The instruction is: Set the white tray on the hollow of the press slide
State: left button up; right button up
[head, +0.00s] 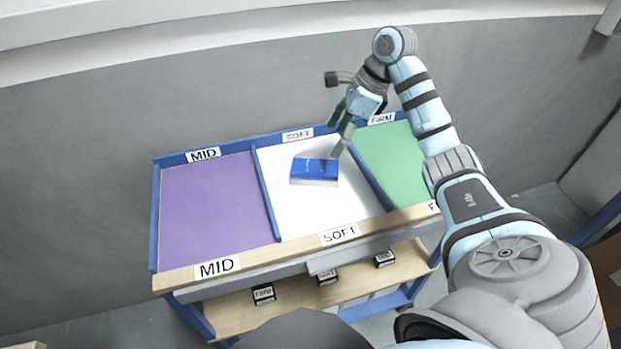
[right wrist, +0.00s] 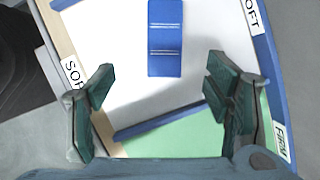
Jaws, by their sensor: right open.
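I cannot pick out a separate white tray or a press slide for certain. The middle section (head: 310,216) of the table, labelled SOFT, is a flat white panel; it also fills much of the right wrist view (right wrist: 120,92). A blue box (head: 316,168) with a pale front side lies on it, and its blue top with white lines shows in the right wrist view (right wrist: 165,38). My right gripper (head: 339,131) is open and empty above the back right of the white panel, apart from the box. The box lies beyond its fingertips (right wrist: 160,84) in the wrist view. My left gripper is not in view.
A purple MID panel (head: 215,205) lies left and a green FIRM panel (head: 395,160) right, divided by blue strips. A wooden front edge (head: 280,246) borders them. Small labelled black boxes (head: 263,293) stand on the lower shelf (head: 225,318). A grey wall (head: 120,110) stands behind.

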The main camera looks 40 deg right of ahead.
jog(key=x, duration=1.2)
jog(key=shift+w+d+f, duration=0.25)
jog(key=shift+d+f, duration=0.05)
jog(key=shift+f, duration=0.05)
jog(key=c, duration=1.4)
jog(key=shift+o, duration=0.2)
notch_tip(320, 180, up, 13)
jog(key=p, duration=0.2)
notch_tip(320, 180, up, 7)
jog(key=p, duration=0.8)
send_over(320, 166)
jog(key=shift+w+a+r, duration=0.15)
jog(key=shift+w, duration=0.05)
jog(key=shift+w, duration=0.1)
